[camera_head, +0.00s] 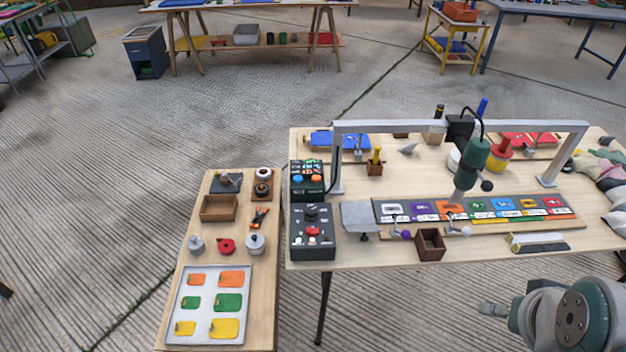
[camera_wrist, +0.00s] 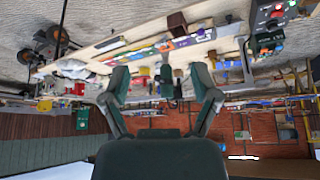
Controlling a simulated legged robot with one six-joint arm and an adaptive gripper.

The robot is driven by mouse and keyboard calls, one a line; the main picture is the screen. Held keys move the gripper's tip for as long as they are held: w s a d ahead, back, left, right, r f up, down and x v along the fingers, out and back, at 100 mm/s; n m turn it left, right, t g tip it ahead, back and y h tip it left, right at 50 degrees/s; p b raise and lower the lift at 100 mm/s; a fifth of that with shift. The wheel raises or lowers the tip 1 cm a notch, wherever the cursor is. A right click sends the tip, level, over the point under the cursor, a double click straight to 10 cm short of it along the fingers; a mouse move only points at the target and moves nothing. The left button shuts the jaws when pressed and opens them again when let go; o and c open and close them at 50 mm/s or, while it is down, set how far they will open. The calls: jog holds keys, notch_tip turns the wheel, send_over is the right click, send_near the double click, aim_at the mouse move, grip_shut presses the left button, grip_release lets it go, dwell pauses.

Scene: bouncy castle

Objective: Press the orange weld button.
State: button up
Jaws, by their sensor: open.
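A dark control box (camera_head: 307,193) stands at the left end of the main table in the head view. It has a small lit panel, a blue button and an orange button (camera_head: 316,178) beside it. In the upside-down wrist view this box (camera_wrist: 267,43) is small, at the upper right, and I cannot make out the orange button. My gripper (camera_wrist: 160,80) is open and empty in the wrist view, fingers spread wide, well apart from the box. In the head view part of my arm shows at the lower right, far from the box.
A second black box (camera_head: 312,240) with a knob and red button stands in front. A grey metal frame (camera_head: 460,127) with a green welding tool (camera_head: 472,165) spans the table over a strip of coloured tiles (camera_head: 475,209). A side table (camera_head: 205,255) stands left.

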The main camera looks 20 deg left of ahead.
dwell(0.3)
grip_shut()
dwell(1.2)
